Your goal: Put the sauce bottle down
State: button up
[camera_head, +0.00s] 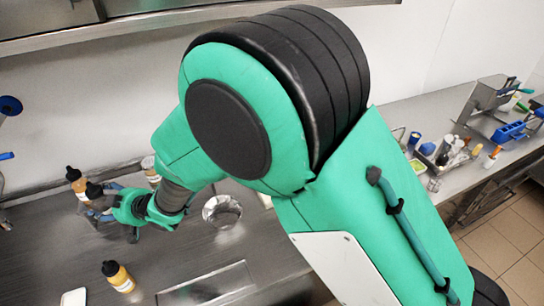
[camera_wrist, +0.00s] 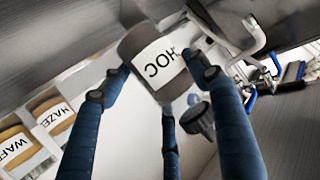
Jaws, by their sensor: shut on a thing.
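My gripper (camera_head: 108,204) is at the left of the steel counter in the head view, shut on a sauce bottle with a black cap (camera_head: 94,189). In the wrist view my blue gripper fingers (camera_wrist: 160,80) close around this brown bottle (camera_wrist: 158,58). Its white label reads "HOC" and shows turned over. Whether its base touches the counter cannot be told, as my gripper hides it in the head view.
A brown bottle (camera_head: 74,176) stands just beyond the held one. A yellow bottle (camera_head: 119,278) stands nearer on the counter (camera_head: 60,235). A metal bowl (camera_head: 222,211) is to the right. Labelled containers (camera_wrist: 50,112) show at the wrist view's left. Bare counter lies in between.

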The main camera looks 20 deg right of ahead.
jog(key=s+a+f, duration=0.3)
jog(key=s+a, duration=0.3)
jog(key=a, duration=0.2)
jog(key=s+a+f, duration=0.4)
jog(key=s+a, duration=0.3)
jog(key=a, duration=0.2)
jog(key=s+a+f, duration=0.3)
jog(key=s+a, duration=0.4)
jog(key=a, duration=0.2)
jog(key=shift+a+f, duration=0.25)
jog(key=shift+f, duration=0.1)
jog(key=w+a+b, duration=0.1)
jog(key=w+a, duration=0.3)
jog(key=a, duration=0.2)
jog(key=w+a+f+b, duration=0.1)
jog(key=w+a, duration=0.3)
jog(key=a, duration=0.3)
jog(key=shift+w+a+f, duration=0.2)
jog(key=shift+w+a, duration=0.05)
jog(key=shift+w, duration=0.15)
jog(key=shift+f, duration=0.15)
jog(key=shift+f+b, duration=0.65)
jog(key=shift+f, duration=0.95)
jog(key=shift+f, duration=0.25)
